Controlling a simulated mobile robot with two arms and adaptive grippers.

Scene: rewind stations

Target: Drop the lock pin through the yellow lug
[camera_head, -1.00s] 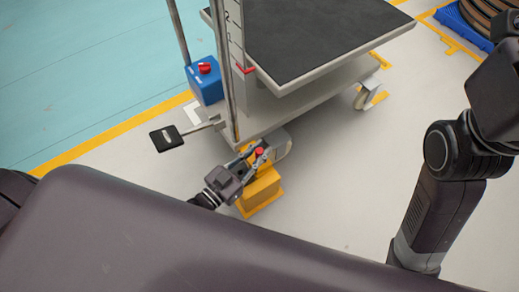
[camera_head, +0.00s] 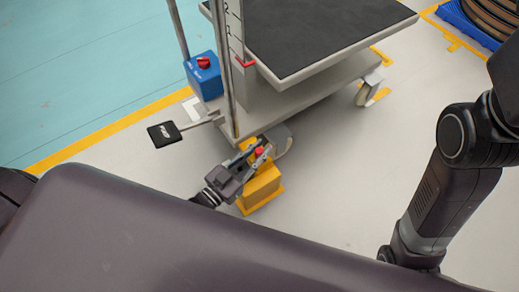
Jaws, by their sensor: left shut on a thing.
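The yellow lug (camera_head: 262,192) is a yellow block standing on the floor by the near corner of the cart. My left gripper (camera_head: 258,153) is just above it, with its fingers closed around a small red-topped piece (camera_head: 259,151), which looks like the lock pin. The pin's lower part is hidden by the fingers, so I cannot tell whether its tip is in the lug. My right arm (camera_head: 440,190) comes down at the right; its gripper is out of view.
The cart (camera_head: 310,100) with a dark top (camera_head: 310,30) stands just beyond the lug. A black pedal (camera_head: 164,134) sticks out at its left, near a blue box with a red knob (camera_head: 203,75). A blue pallet with a coil (camera_head: 490,18) is at far right.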

